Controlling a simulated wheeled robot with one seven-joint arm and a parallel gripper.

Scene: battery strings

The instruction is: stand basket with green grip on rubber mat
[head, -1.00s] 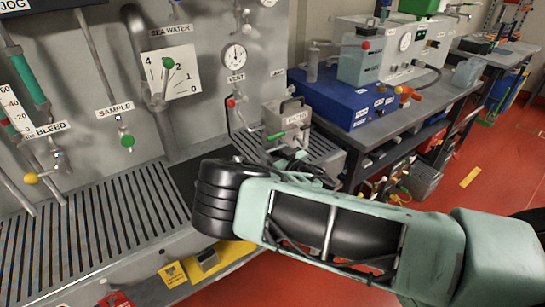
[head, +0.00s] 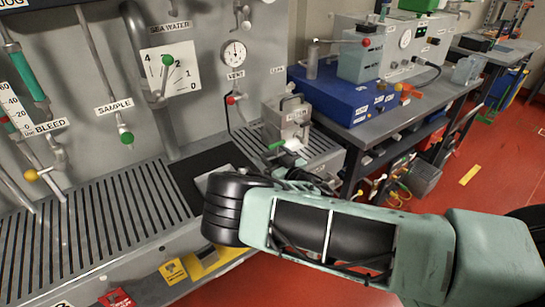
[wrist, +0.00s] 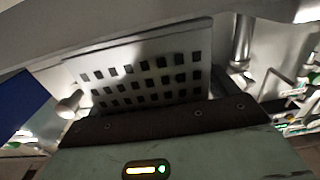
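The basket (wrist: 140,75) shows in the wrist view as a pale metal wall with rows of square holes, close beyond my gripper's dark edge. In the head view, a flat grey piece (head: 214,179), perhaps part of the basket, shows over the dark rubber mat (head: 196,163), beside my black wrist. A small green piece (head: 275,145), possibly the grip, shows behind my arm. My gripper's fingers are hidden behind the arm in the head view and are not visible in the wrist view. Contact between basket and mat cannot be seen.
A slatted metal tray (head: 100,220) lies left of the mat. A grey box with a handle (head: 287,115) stands behind on the right. Panel valves and pipes rise behind the mat. A blue case (head: 340,95) sits on the bench at right.

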